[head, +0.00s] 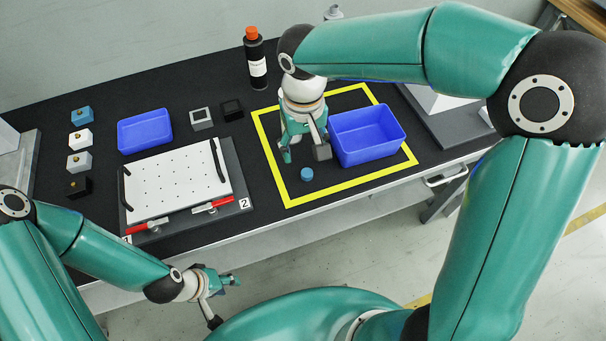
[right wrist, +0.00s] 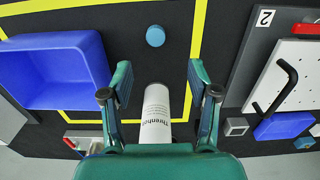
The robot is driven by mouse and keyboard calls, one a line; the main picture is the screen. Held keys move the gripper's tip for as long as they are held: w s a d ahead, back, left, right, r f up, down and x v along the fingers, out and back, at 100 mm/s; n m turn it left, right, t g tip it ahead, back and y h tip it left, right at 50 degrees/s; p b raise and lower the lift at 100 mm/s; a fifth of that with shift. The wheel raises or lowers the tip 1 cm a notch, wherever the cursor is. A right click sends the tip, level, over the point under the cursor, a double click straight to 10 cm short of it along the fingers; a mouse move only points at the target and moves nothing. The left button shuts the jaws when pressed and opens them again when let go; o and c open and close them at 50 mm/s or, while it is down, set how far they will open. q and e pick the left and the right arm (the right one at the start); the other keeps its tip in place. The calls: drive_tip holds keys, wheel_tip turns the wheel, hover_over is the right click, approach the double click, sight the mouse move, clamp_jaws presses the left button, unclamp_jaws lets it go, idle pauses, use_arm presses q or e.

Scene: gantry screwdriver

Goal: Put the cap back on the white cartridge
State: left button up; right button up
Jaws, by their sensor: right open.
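A white cartridge (right wrist: 157,108) with dark lettering shows in the right wrist view, between the fingers of my right gripper. Gaps show on both sides, so the fingers seem apart from it. The arm and gripper hide it in the head view. A round blue cap (head: 306,174) lies on the black mat inside the yellow outline, just in front of my right gripper (head: 305,153). The cap also shows in the right wrist view (right wrist: 156,36), beyond the open fingertips (right wrist: 160,78). My left gripper (head: 224,298) appears open and empty, in front of the table.
A blue bin (head: 394,154) stands close right of my right gripper, inside the yellow outline (head: 272,160). Left are a perforated white plate (head: 178,180) with red clamps, another blue bin (head: 145,142) and several small blocks. A black bottle (head: 255,75) with an orange top stands behind.

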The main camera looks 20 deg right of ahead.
sight(307, 172)
wheel_tip(307, 172, down, 3)
drive_tip(key=shift+r, duration=0.2)
drive_tip(key=f, duration=0.4)
drive_tip(key=shift+s+d+f+b, duration=0.1)
drive_tip(key=shift+s+d+b, duration=0.2)
drive_tip(key=shift+d, duration=0.05)
drive_tip(key=shift+f, duration=0.55)
drive_tip(key=c, duration=0.8)
